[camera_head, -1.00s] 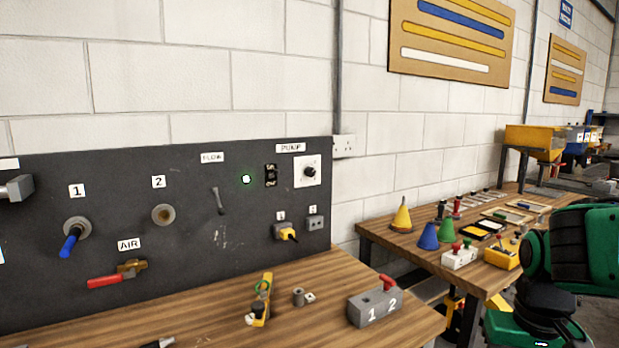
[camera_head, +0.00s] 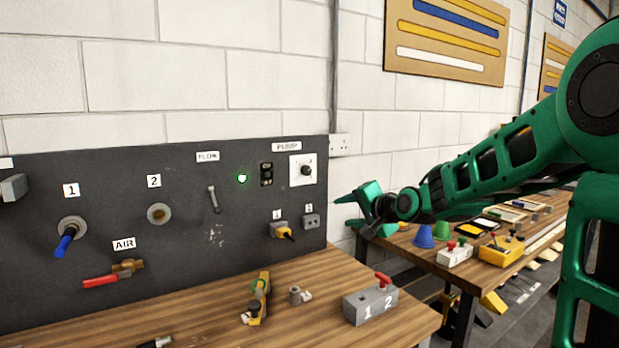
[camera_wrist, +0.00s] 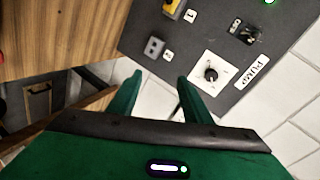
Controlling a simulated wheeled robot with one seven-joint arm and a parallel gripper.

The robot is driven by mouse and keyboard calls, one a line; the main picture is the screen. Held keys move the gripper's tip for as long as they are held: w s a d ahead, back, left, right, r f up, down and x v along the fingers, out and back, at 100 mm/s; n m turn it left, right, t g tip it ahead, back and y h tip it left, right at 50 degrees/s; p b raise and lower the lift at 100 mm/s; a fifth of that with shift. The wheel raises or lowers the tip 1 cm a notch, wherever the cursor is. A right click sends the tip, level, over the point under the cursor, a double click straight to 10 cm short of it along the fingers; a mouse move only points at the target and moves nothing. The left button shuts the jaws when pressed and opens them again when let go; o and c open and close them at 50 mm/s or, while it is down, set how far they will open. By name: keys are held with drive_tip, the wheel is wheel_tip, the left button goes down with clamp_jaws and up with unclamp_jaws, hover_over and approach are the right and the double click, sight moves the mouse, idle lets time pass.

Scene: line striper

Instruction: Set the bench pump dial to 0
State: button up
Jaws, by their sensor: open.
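The pump dial (camera_head: 306,170) is a black knob on a white square plate at the upper right of the dark panel, beside the PUMP label (camera_head: 287,146). The wrist view shows the dial (camera_wrist: 211,74) ahead of the right fingertip; its scale marks are too small to read. My gripper (camera_head: 350,212) is to the right of the panel's edge, lower than the dial and apart from it. In the wrist view my gripper (camera_wrist: 160,80) has its two green fingers spread with nothing between them.
Left of the dial are a black switch (camera_head: 266,174) and a lit green lamp (camera_head: 242,178). Below are a socket (camera_head: 312,221) and a yellow plug (camera_head: 284,232). The wall above the panel is clear.

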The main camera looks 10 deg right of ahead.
sight(308, 172)
drive_tip(key=w+a+r+m+t+y, duration=0.2)
drive_tip(key=w+a+r+m+t, duration=0.15)
drive_tip(key=w+r, duration=0.35)
drive_tip(key=x, duration=0.6)
drive_tip(key=r+x, duration=0.1)
drive_tip(key=x, duration=0.2)
drive_tip(key=shift+w+a, duration=0.15)
drive_tip(key=shift+a, duration=0.1)
drive_tip(key=shift+f, duration=0.1)
drive_tip(key=shift+c, duration=0.7)
drive_tip(key=c, duration=0.9)
